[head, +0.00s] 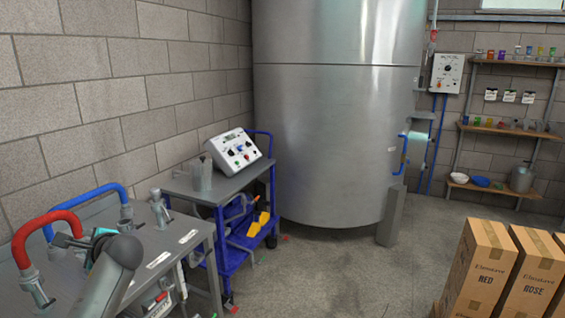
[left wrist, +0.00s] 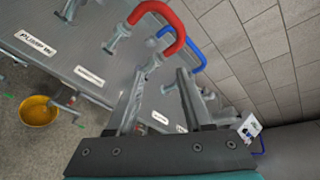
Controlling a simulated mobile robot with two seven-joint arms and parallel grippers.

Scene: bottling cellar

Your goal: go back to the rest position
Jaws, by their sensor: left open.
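My left gripper (left wrist: 160,78) is open in the left wrist view, with its two fingers apart and nothing between them. It is over the grey metal bench (left wrist: 95,60), close to a red bent pipe (left wrist: 165,14) and a blue bent pipe (left wrist: 192,48). In the head view my left arm comes in at the lower left, and the gripper (head: 72,241) is partly hidden beside the red pipe (head: 40,226) and the blue pipe (head: 85,196). My right gripper is in neither view.
A blue cart (head: 232,258) with a control box (head: 236,151) stands past the bench. A large steel tank (head: 335,140) is behind. Cardboard boxes (head: 478,268) stand at the lower right. Open floor (head: 325,270) lies between. A yellow bucket (left wrist: 38,112) is beside the bench.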

